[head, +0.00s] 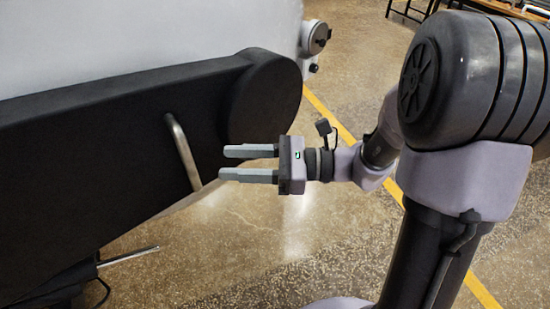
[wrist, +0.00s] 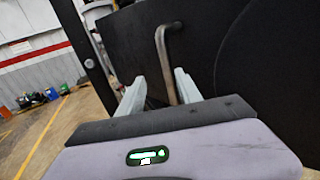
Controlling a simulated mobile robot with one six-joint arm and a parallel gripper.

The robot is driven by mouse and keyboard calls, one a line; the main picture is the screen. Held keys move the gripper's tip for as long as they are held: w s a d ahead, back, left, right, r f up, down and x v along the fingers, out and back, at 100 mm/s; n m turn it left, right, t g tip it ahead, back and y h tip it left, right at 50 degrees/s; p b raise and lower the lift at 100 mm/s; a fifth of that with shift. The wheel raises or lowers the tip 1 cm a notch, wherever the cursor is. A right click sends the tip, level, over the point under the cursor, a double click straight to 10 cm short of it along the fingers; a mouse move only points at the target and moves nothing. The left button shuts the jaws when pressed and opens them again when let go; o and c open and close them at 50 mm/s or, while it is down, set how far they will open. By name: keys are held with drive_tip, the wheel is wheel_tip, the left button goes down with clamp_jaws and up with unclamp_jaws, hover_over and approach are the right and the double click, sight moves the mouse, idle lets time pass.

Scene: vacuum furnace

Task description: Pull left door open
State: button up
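A metal bar handle (head: 183,152) is fixed upright on a black door panel (head: 100,140) of the furnace in the head view. My gripper (head: 235,163) is to the right of the handle, with its two grey fingers pointing left at it. The fingers are apart and empty, and the fingertips are short of the handle in the head view. In the wrist view the handle (wrist: 165,62) stands ahead, between the open fingers (wrist: 160,88). Its lower end is partly hidden behind the gripper body.
A rounded black part (head: 268,98) adjoins the panel at right. A grey-white body (head: 140,35) rises behind it. A thin rod (head: 128,256) sticks out low at left. Open speckled floor (head: 240,240) with a yellow line (head: 325,115) lies below. A bench (head: 500,8) stands far back.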

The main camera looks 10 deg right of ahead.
drive_tip(key=v, duration=0.7)
drive_tip(key=shift+d+p, duration=0.35)
